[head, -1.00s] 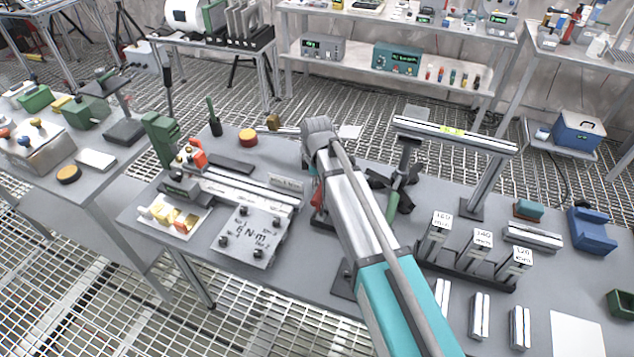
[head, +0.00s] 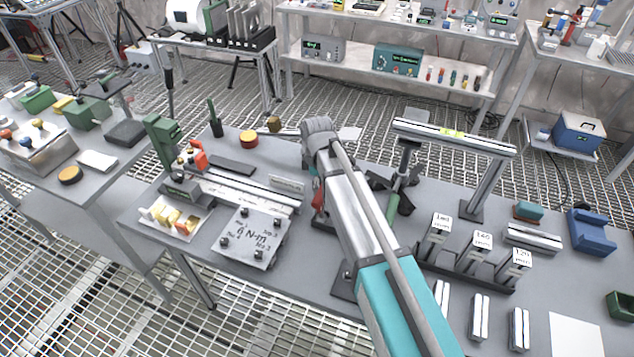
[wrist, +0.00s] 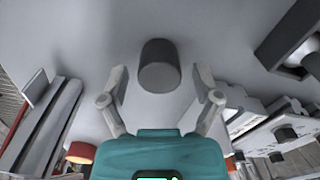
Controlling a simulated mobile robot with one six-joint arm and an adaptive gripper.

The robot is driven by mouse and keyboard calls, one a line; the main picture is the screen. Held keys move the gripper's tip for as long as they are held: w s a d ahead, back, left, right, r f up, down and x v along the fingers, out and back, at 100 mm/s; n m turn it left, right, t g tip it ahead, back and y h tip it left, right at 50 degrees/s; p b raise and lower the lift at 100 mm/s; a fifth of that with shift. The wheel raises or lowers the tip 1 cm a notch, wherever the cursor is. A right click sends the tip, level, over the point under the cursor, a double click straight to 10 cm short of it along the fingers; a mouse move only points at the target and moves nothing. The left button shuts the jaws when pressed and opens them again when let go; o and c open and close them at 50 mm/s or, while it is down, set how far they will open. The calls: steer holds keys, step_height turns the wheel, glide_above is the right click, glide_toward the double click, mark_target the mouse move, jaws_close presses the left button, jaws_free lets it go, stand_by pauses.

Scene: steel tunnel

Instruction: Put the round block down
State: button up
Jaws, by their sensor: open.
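The round block (wrist: 160,65) is a short dark grey cylinder in the wrist view. It sits on the light grey tabletop (wrist: 215,35), between and slightly beyond my fingertips. My gripper (wrist: 160,80) is open, with one finger on each side of the block and a clear gap on both sides. In the head view my own arm hides the gripper, and I cannot make out the block there.
The plate with bolts (head: 249,238) and a rail assembly lie left of my arm. A stand with a crossbar (head: 455,137) and a rack of labelled metal blocks (head: 470,265) are right. An orange-topped round piece (head: 249,138) is behind. Bare tabletop surrounds the block.

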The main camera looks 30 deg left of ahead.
step_height(320, 180, up, 12)
steer(key=p, duration=1.1)
steer(key=shift+f, duration=0.25)
stand_by(0.5)
